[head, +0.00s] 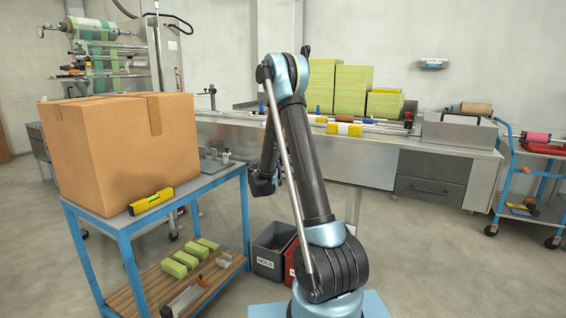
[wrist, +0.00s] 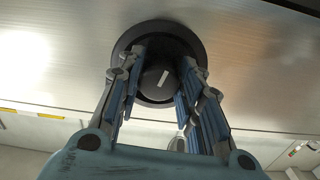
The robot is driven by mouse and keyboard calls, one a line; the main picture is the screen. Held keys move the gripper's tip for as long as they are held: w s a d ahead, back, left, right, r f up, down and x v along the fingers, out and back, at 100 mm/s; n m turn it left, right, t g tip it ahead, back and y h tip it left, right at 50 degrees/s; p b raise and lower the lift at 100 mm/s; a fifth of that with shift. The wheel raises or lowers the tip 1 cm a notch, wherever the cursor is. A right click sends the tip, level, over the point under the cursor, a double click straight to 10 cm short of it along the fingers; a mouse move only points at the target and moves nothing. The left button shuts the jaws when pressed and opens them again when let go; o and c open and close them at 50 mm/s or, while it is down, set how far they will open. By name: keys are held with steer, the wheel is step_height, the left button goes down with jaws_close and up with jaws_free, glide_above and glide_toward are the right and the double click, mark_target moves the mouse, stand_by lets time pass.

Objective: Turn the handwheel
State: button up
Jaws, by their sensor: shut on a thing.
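The handwheel (wrist: 157,32) is a round black wheel with a dark hub and a small pale mark, set on a brushed metal panel (wrist: 250,40) in the wrist view. My gripper (wrist: 160,75) has its blue-padded fingers on either side of the hub, shut on the handwheel. The fingers hide parts of its left and right sides. In the head view my arm stands in front of the long steel machine, and the handwheel cannot be made out there.
A blue-framed cart (head: 207,185) with a large cardboard box (head: 120,150) and a yellow level (head: 151,201) stands at the left. Grey and red bins (head: 268,262) sit by my base. Another blue cart (head: 540,150) is at the right. The floor at front right is clear.

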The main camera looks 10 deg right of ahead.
steer(key=o, duration=1.1)
steer(key=shift+c, duration=0.2)
steer(key=v, duration=1.1)
steer(key=shift+s+a, duration=0.25)
steer(key=shift+s, duration=0.05)
